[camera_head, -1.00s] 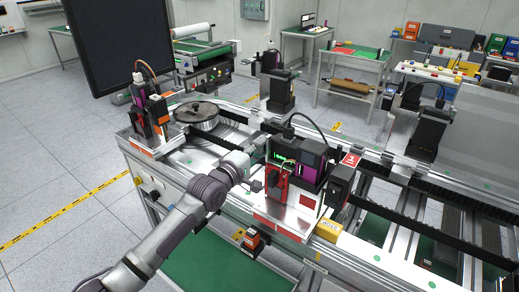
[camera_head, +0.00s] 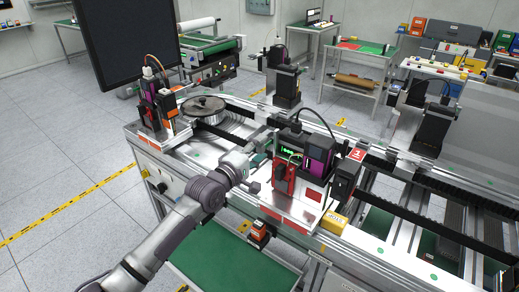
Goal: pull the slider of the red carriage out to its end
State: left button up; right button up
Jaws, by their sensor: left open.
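The red carriage (camera_head: 285,181) is a small upright red block with a dark part on its face. It sits on the front of a white station with black and purple modules, on the near rail of the frame. I cannot make out its slider clearly. My left gripper (camera_head: 257,175) is open and empty, just left of the carriage, with a small gap seeming to lie between them. My left arm reaches in from the lower left. My right gripper is not in view.
A yellow box (camera_head: 333,222) and a black module (camera_head: 344,180) stand right of the carriage. A small orange-and-black device (camera_head: 258,233) hangs below, above a green shelf (camera_head: 225,258). A round metal disc (camera_head: 203,106) and another station (camera_head: 157,110) lie further left.

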pick_arm(q)
jog(key=shift+s, duration=0.1)
jog(key=v, duration=1.2)
jog(key=a+f+m+g+y+b, duration=0.1)
jog(key=a+f+y, duration=0.2)
jog(key=f, duration=0.9)
jog(key=a+f+m+g+y+b, duration=0.15)
jog(key=a+f, duration=0.25)
jog(key=f, duration=0.7)
jog(key=s+a+f+m+g+y, duration=0.1)
jog(key=s+a+f+g+y, duration=0.3)
jog(key=f, duration=0.7)
jog(key=s+a+f+m+t, duration=0.1)
jog(key=s+f+m, duration=0.1)
jog(key=s+f, duration=0.75)
jog(key=s+a+f+m+g+y+b, duration=0.1)
jog(key=s+a+f+m+g, duration=0.1)
jog(key=s+f, duration=0.7)
jog(key=s+a+f+m+g+b, duration=0.1)
jog(key=s+a+f+m+g, duration=0.1)
jog(key=s+f, duration=0.7)
jog(key=s+f+m+g, duration=0.2)
jog(key=s+f, duration=0.1)
jog(key=s, duration=0.7)
jog(key=s+f+m+g+y+b, duration=0.1)
jog(key=s+f, duration=0.3)
jog(key=s, duration=0.6)
jog(key=shift+s+f+m+g, duration=0.3)
jog(key=shift+m+g, duration=0.15)
jog(key=shift+g, duration=0.1)
